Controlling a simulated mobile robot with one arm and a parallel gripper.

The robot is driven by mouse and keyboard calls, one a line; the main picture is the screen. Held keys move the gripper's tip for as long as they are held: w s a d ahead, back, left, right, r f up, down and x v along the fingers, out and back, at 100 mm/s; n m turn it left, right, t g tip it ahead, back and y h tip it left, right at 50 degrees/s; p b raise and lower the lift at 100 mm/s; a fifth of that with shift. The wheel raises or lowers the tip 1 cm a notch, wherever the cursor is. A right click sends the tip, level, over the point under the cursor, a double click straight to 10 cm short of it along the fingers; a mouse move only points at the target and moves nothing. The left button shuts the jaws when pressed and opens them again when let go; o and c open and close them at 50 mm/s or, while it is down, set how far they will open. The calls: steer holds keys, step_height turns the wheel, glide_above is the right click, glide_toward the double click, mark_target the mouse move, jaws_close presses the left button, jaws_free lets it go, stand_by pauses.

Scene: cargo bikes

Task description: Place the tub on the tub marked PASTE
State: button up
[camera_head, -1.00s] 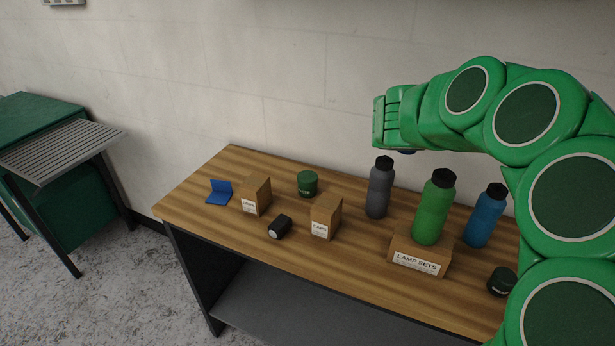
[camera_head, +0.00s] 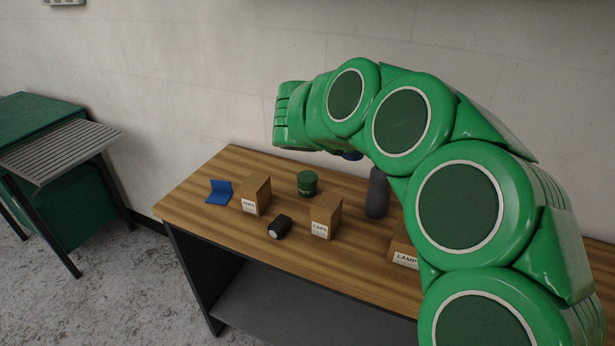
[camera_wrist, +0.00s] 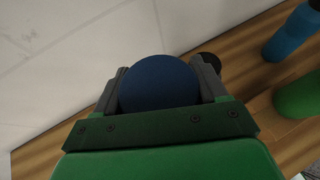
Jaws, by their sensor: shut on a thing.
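My gripper (camera_wrist: 160,84) is shut on a round, dark blue tub (camera_wrist: 160,88), with one finger on each side of it. In the head view only a sliver of this blue tub (camera_head: 350,156) shows beneath my arm, above the table and apart from it; the gripper is hidden there. A green tub (camera_head: 307,184) stands upright on the table, left of the held tub, with small pale lettering that I cannot read. A dark tub (camera_head: 280,227) lies on its side nearer the front edge, its pale marking also unreadable.
On the wooden table (camera_head: 240,165) stand two small cardboard boxes, one (camera_head: 256,195) and one marked CAPS (camera_head: 326,217), a blue angled piece (camera_head: 219,192), a grey bottle (camera_head: 377,194) and a LAMP-labelled box (camera_head: 402,250). Blue (camera_wrist: 293,35) and green (camera_wrist: 301,97) bottles show in the wrist view.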

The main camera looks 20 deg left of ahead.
steer(key=s+a+m+h, duration=0.1)
steer(key=s+a, duration=0.5)
steer(key=s, duration=0.2)
glide_above(312, 174)
steer(key=shift+g, duration=0.3)
steer(key=shift+f, duration=6.45)
steer(key=shift+f, duration=0.15)
steer(key=o, duration=1.2)
steer(key=shift+c, duration=0.2)
